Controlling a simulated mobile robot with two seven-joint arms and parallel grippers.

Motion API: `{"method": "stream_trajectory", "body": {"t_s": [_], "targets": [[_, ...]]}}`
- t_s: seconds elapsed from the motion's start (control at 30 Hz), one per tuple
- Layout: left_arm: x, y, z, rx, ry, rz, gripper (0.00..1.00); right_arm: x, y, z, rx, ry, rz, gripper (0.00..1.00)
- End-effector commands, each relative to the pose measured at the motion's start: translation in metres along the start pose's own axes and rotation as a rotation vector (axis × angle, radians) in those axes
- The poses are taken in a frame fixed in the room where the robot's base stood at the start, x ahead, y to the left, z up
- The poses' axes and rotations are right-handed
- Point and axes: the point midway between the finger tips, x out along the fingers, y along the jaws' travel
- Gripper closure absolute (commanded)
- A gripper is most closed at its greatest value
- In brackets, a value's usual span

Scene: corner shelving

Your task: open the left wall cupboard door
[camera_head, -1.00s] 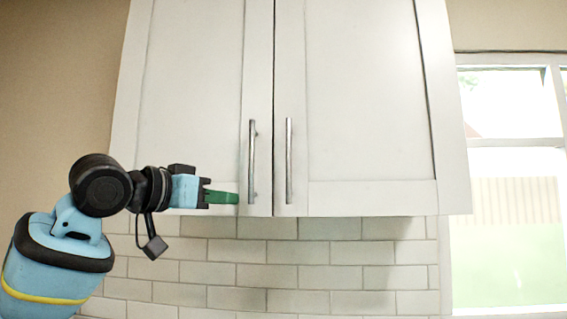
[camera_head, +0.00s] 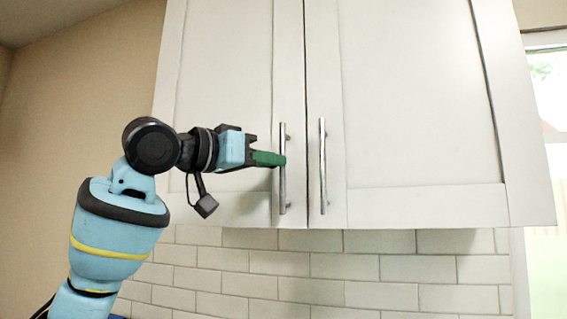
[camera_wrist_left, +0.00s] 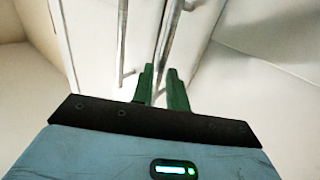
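The left wall cupboard door (camera_head: 225,85) is white and shut, with a vertical metal bar handle (camera_head: 282,190) near its right edge. My left gripper (camera_head: 272,159) has green fingers, and their tips overlap the middle of this handle in the head view. In the left wrist view the fingers (camera_wrist_left: 162,90) are a little apart, with a handle bar (camera_wrist_left: 170,40) running down toward the gap between them. Firm contact cannot be made out. My right gripper is not in view.
The right cupboard door (camera_head: 415,95) is shut, and its own bar handle (camera_head: 322,165) is close beside the left one. White wall tiles (camera_head: 320,265) lie below the cupboard. A window (camera_head: 545,100) is at the far right.

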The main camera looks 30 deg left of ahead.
Motion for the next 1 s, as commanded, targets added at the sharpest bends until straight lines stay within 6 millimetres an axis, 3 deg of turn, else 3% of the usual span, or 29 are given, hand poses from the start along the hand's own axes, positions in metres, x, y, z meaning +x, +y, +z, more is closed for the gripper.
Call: {"method": "stream_trajectory", "body": {"t_s": [0.1, 0.3, 0.6, 0.73, 1.0], "targets": [[0.017, 0.0, -0.001, 0.0, 0.0, 0.0, 0.85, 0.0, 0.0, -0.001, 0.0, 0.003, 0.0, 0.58], [0.032, 0.0, -0.001, 0.002, 0.002, 0.0, 0.85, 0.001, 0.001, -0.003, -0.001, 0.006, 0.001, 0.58], [0.034, 0.0, -0.001, 0.002, 0.002, -0.001, 0.85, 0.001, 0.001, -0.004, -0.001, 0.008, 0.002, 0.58], [0.034, 0.0, -0.001, 0.002, 0.002, -0.001, 1.0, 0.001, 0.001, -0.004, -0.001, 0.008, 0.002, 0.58], [0.034, 0.0, -0.001, 0.001, 0.002, -0.001, 1.0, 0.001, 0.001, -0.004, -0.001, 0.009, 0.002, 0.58]]}}
